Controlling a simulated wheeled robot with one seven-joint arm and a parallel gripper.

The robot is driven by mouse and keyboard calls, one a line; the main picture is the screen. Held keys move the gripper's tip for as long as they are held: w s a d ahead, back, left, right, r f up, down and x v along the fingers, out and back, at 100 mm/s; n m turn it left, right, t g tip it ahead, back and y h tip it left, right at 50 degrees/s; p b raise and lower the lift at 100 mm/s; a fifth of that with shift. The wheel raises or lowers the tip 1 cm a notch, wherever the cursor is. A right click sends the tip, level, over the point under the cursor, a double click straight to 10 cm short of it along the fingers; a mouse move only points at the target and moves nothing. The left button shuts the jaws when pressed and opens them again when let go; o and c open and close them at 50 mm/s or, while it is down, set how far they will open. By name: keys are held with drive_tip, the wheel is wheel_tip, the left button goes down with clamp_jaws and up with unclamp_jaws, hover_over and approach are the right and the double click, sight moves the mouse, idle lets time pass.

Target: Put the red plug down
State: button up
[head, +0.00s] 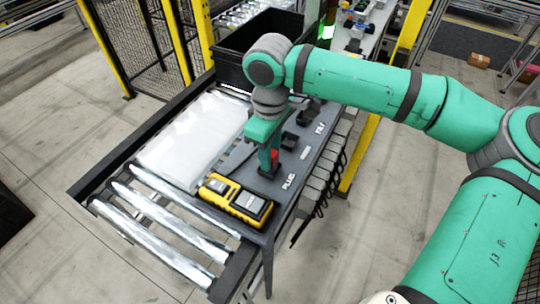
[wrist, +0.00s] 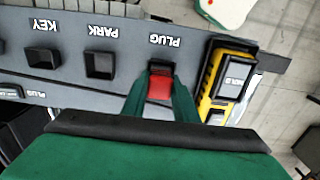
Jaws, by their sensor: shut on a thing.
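The red plug (head: 275,158) is between the fingers of my gripper (head: 269,154), which is shut on it. In the wrist view the red plug (wrist: 160,87) shows between the two green fingertips (wrist: 160,98). It is at the dark square holder (wrist: 161,66) beside the PLUG label, on the grey fixture board (wrist: 125,62). The plug overlaps the near side of this holder in the picture. I cannot tell how deep it sits, as the fingers hide its lower part.
A yellow and black device (head: 235,204) lies close beside the plug holder. Empty-looking holders marked PARK (wrist: 100,65) and KEY (wrist: 42,55) stand along the board. A white block (head: 195,140) rests on the roller conveyor (head: 160,226). A black crate (head: 236,66) stands behind.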

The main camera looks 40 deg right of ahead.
drive_tip(key=shift+f, duration=0.45)
drive_tip(key=o, duration=1.1)
drive_tip(key=shift+a, duration=0.1)
drive_tip(key=shift+r, duration=0.2)
wheel_tip(320, 180, up, 12)
drive_tip(key=shift+f, duration=0.2)
